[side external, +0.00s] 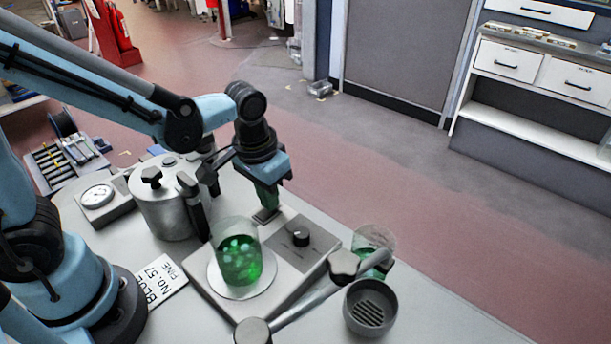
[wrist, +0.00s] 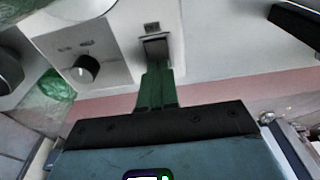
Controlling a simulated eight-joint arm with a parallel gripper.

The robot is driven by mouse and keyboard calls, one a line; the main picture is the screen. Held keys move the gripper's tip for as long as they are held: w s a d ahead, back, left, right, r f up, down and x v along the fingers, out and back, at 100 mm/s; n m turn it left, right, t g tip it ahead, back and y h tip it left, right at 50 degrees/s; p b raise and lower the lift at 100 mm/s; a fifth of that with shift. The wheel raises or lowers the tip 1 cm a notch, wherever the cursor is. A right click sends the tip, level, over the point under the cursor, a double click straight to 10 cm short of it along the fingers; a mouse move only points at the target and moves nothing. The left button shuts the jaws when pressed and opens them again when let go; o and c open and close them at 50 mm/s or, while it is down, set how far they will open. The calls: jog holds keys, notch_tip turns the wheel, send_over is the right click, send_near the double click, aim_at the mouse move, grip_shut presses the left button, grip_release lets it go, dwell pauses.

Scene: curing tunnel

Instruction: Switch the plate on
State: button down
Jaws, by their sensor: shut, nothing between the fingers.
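The plate is a pale flat unit (side external: 203,292) on the bench, with a round disc at its front left. A black knob (side external: 301,237) sits on its grey control panel; it also shows in the wrist view (wrist: 85,69). A small dark rocker switch (wrist: 155,46) lies beside the panel, below a small label. My gripper (side external: 267,207) is shut and empty, pointing down at the switch's end of the plate. In the wrist view its green fingers (wrist: 156,72) reach the near edge of the switch; I cannot tell if they touch it. The fingers partly hide the switch.
A beaker of green liquid (side external: 238,261) stands on the disc. A metal pot (side external: 166,207) and a dial gauge (side external: 97,197) stand to the left. A jointed clamp arm (side external: 315,297), a grey cup (side external: 370,308) and another green-tinted glass (side external: 372,240) are on the right.

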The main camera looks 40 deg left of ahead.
jog(key=shift+f, duration=0.15)
jog(key=shift+w+f, duration=0.15)
jog(key=shift+f, duration=0.1)
dwell(0.3)
jog(key=shift+s+r, duration=0.15)
jog(key=shift+s, duration=0.7)
notch_tip(320, 180, up, 14)
jog(key=s, duration=0.1)
jog(key=shift+s, duration=0.35)
jog(key=shift+w, duration=0.1)
dwell(0.4)
